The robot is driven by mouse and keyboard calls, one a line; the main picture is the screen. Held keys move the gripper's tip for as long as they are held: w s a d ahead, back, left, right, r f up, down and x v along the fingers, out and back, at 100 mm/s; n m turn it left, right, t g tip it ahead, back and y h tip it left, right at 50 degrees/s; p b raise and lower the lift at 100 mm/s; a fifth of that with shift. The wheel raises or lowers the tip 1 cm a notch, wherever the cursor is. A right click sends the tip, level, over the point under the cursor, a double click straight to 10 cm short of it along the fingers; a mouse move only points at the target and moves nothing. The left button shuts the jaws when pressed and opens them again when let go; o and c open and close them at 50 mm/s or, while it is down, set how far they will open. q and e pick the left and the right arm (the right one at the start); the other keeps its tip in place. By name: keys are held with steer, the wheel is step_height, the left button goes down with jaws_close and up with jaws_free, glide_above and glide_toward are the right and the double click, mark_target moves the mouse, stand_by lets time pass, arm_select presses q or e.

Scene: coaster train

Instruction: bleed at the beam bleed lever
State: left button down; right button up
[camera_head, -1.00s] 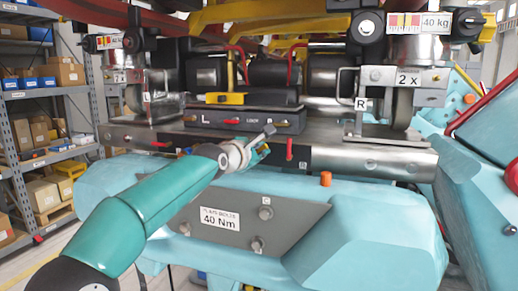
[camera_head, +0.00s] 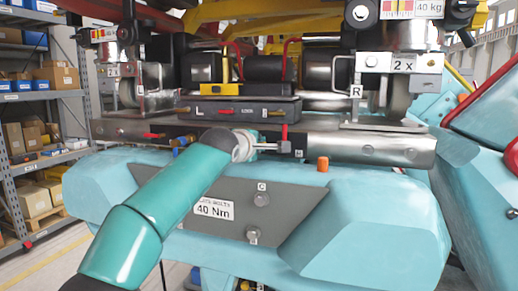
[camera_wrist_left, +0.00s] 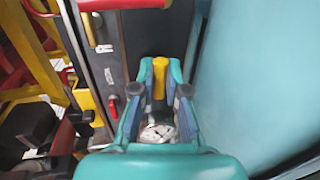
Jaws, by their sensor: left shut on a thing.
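My left gripper (camera_head: 272,148) is at the front face of the metal beam (camera_head: 330,146), just under the LOCK panel (camera_head: 238,110). In the left wrist view, the gripper (camera_wrist_left: 160,72) is shut on a yellow handle (camera_wrist_left: 159,78), which sits between its two teal fingertips. I take this for the beam bleed lever; the gripper and wrist hide most of it in the head view. A red lever (camera_head: 285,133) stands upright beside the fingertips. It or a similar red handle (camera_wrist_left: 113,106) shows left of the fingers in the wrist view. My right gripper is not in view.
An orange knob (camera_head: 323,164) stands on the light blue frame (camera_head: 380,205) to the right of my gripper. A grey plate with a 40 Nm label (camera_head: 213,210) lies below my arm. Shelves with boxes (camera_head: 45,130) stand at the far left.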

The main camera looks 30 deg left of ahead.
arm_select(q)
steer(key=shift+w+d+f, duration=0.1)
steer(key=shift+d+f, duration=0.05)
steer(key=shift+f, duration=0.15)
steer(key=c, duration=1.5)
jaws_free()
steer(key=shift+c, duration=0.2)
steer(key=o, duration=0.3)
steer(key=shift+r, duration=0.1)
steer(key=shift+o, duration=0.2)
steer(key=shift+v, duration=0.8)
steer(key=v, duration=1)
